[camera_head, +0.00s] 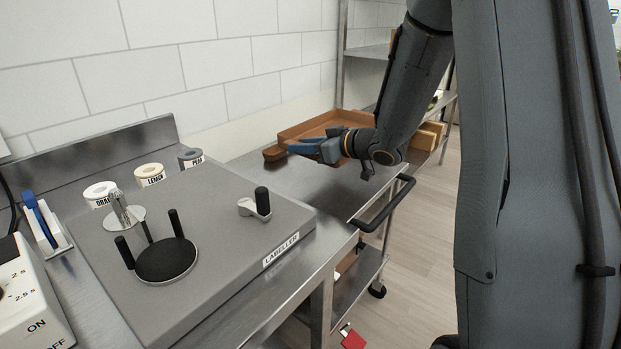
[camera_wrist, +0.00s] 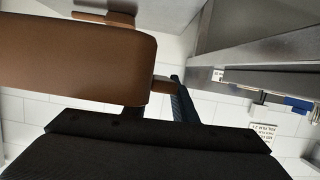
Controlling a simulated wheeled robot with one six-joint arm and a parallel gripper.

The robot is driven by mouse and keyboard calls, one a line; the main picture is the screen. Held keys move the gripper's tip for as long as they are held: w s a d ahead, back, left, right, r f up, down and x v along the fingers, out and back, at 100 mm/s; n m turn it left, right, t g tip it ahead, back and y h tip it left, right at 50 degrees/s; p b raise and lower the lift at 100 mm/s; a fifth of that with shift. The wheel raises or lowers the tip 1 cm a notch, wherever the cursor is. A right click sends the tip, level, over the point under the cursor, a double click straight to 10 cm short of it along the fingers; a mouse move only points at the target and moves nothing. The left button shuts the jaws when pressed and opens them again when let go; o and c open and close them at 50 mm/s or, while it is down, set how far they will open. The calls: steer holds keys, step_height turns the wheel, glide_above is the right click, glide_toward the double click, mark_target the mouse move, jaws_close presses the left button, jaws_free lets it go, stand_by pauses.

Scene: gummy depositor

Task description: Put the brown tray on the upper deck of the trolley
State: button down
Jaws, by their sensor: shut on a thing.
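The brown tray (camera_head: 290,133) is over the far part of the trolley's steel upper deck (camera_head: 300,180) in the head view. It looks about level. I cannot tell whether its underside touches the deck. My gripper (camera_head: 318,150) has blue fingers and is shut on the tray's near side; my wrist hides part of that side. In the wrist view the tray (camera_wrist: 75,55) fills the upper left, and a blue finger of my gripper (camera_wrist: 180,100) shows beside its handle. The grip itself is partly hidden there.
The labeller (camera_head: 190,240) stands on the bench at the left, with several label rolls behind it. The trolley's black handle (camera_head: 385,208) faces the right. A tiled wall (camera_head: 200,60) is behind. A shelf rack (camera_head: 370,50) stands past the trolley.

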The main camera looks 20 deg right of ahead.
mark_target(304, 199)
steer(key=f, duration=0.4)
steer(key=f+b, duration=0.1)
steer(key=f, duration=0.3)
steer(key=w+f+b, duration=0.1)
steer(key=f, duration=0.4)
steer(key=shift+b, duration=0.3)
steer(key=c, duration=1.5)
jaws_free()
steer(key=shift+f, duration=0.1)
steer(key=shift+o, duration=0.2)
steer(key=shift+s+d+r, duration=0.1)
steer(key=shift+s+r, duration=0.05)
steer(key=shift+r, duration=0.05)
steer(key=v, duration=1.1)
steer(key=shift+s+d+r, duration=0.1)
steer(key=shift+s, duration=0.15)
